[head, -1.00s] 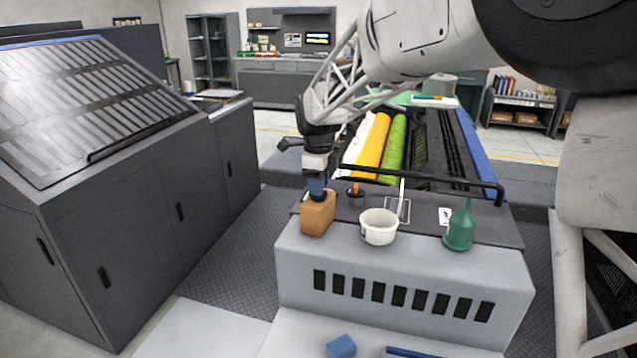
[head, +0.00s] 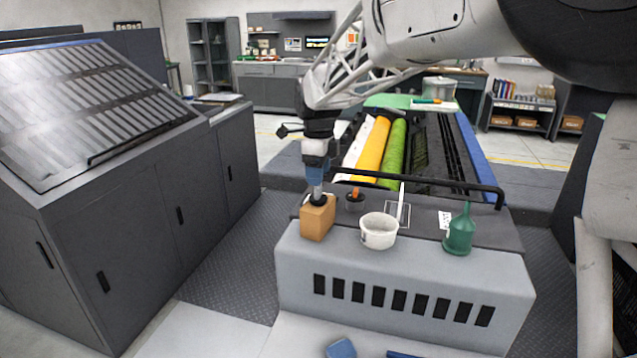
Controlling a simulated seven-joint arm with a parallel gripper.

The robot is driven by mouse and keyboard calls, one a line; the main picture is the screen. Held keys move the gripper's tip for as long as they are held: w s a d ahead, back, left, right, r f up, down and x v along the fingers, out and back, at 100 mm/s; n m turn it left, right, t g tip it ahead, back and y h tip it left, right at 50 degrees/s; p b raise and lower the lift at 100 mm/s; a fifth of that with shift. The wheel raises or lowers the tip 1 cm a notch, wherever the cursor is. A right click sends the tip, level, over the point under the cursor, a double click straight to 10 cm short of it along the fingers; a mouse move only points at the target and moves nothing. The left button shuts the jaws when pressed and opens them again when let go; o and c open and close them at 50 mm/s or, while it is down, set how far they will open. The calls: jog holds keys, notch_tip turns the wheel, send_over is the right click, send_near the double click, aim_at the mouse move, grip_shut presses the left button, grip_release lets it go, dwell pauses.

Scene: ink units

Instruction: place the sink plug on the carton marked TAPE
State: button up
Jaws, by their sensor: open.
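The tan carton (head: 318,222) stands at the left end of the dark top of the grey unit. Its marking cannot be read. A small black piece, which looks like the sink plug (head: 318,200), sits on top of the carton. My gripper (head: 316,189) is open and points down directly above the black piece. Its fingertips are at or just over the piece; whether they touch it cannot be told.
A black item with an orange top (head: 354,198) stands behind and right of the carton.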

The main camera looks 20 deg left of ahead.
aim_at(321, 198)
notch_tip(321, 198, up, 8)
dwell(0.4)
jog(key=shift+d+f, duration=0.1)
dwell(0.7)
jog(key=s+d+n, duration=0.3)
jog(key=s+d, duration=0.2)
jog(key=d, duration=0.4)
jog(key=s+d+n+t, duration=0.1)
jog(key=s+d+n, duration=0.2)
jog(key=s+d, duration=0.4)
jog(key=s+d+n, duration=0.3)
jog(key=s+d, duration=0.1)
jog(key=d, duration=0.6)
jog(key=s+d+f+n, duration=0.4)
jog(key=s+d+f, duration=0.2)
jog(key=s, duration=0.4)
jog(key=s+d+f+n+t, duration=0.1)
jog(key=s+d+f+n, duration=0.3)
jog(key=s, duration=0.7)
jog(key=d+f, duration=0.2)
jog(key=d, duration=0.2)
jog(key=shift+s+n+t, duration=0.25)
jog(key=shift+n+t, duration=0.05)
jog(key=shift+n, duration=0.1)
